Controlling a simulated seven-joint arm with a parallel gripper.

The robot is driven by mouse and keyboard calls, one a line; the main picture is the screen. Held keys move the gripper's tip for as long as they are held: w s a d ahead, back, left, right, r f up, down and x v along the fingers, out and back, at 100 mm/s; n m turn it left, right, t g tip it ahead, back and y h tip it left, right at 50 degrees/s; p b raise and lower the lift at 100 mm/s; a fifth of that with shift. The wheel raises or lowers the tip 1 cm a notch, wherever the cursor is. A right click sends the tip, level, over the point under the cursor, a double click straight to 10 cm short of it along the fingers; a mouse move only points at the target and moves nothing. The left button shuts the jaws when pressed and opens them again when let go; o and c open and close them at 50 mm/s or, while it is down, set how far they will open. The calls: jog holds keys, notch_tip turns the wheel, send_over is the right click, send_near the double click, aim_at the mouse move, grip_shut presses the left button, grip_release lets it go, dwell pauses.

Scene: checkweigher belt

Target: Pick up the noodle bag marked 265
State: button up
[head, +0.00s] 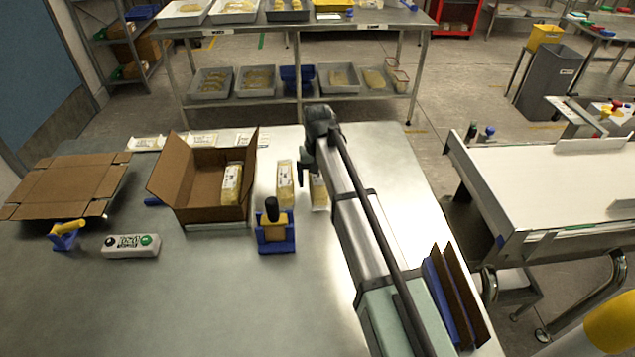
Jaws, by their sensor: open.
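Two pale yellow noodle bags with printed labels stand on the steel table, one left of my gripper (284,181) and one partly hidden behind my arm (319,192). A third noodle bag (232,184) is inside the open cardboard box (199,214), against its right side. The print is too small to read, so I cannot tell which bag is marked 265. My gripper (306,172) is open, above or just beyond the two bags on the table. I cannot tell whether it touches either one.
A blue tape dispenser (276,245) stands in front of the bags. A button box (131,245), a yellow-handled blue tool (65,235) and flattened cardboard (68,186) lie left. Flat packets (202,138) lie behind the box. A white belt (560,185) is at right.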

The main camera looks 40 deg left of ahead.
jog(key=shift+f, duration=0.2)
jog(key=c, duration=1.3)
